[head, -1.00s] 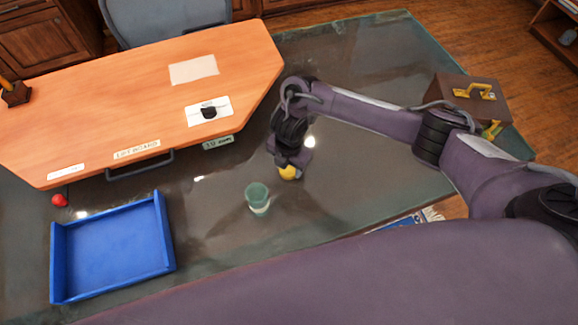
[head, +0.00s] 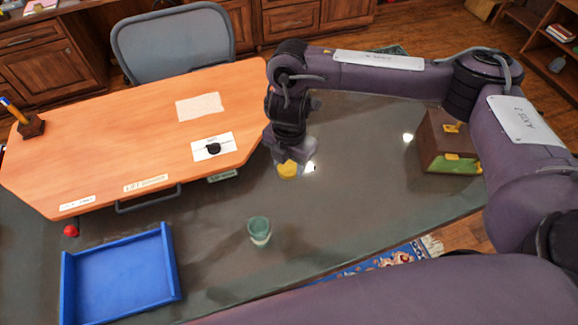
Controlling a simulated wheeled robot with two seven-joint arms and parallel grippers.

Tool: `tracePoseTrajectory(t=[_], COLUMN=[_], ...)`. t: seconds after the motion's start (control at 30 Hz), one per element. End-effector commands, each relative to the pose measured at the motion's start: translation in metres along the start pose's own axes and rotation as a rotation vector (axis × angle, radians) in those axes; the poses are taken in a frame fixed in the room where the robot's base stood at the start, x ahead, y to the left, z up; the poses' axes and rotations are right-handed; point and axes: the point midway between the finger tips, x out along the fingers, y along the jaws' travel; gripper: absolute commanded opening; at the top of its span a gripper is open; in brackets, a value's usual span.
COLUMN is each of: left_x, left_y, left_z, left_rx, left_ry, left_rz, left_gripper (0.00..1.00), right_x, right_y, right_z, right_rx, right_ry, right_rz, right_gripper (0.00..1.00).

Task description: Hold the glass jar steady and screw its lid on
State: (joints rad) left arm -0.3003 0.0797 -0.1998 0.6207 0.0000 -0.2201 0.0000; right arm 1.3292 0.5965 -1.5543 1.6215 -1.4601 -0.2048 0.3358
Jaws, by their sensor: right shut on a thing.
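The glass jar (head: 259,231) stands upright and open-topped on the glass table. It is greenish and clear, with something pale low in it or on its lower side. My right gripper (head: 288,162) points down behind the jar and slightly to its right. It is shut on a round yellow lid (head: 288,170), held apart from the jar and seemingly above the table. The gripper's fingers are mostly hidden behind the lid and the wrist. My left gripper is not in view, and nothing holds the jar.
A blue tray (head: 171,262) lies left of the jar, with a small red ball (head: 71,231) behind it. An orange lift board (head: 150,140) with a handle covers the back left. A brown box (head: 447,140) stands at the right. The glass around the jar is clear.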

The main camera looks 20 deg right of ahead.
Motion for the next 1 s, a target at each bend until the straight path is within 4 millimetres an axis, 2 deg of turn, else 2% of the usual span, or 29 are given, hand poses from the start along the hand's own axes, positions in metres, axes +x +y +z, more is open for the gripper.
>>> tracePoseTrajectory(t=[0.43,0.57,0.77,1.0], left_x=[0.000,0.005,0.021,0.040], left_y=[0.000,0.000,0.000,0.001], left_z=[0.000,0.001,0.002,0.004], left_rx=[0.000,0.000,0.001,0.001], left_ry=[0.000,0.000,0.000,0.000], left_rz=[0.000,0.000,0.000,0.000], left_gripper=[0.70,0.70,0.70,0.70], right_x=[-0.001,-0.004,-0.016,-0.036], right_y=[0.000,0.000,-0.002,-0.010], right_z=[0.000,0.004,0.017,0.031], right_rx=[0.009,0.107,0.527,1.172], right_ry=[-0.001,-0.004,-0.009,-0.008], right_rz=[0.000,0.004,0.011,0.016], right_gripper=[0.25,0.25,0.25,0.25])
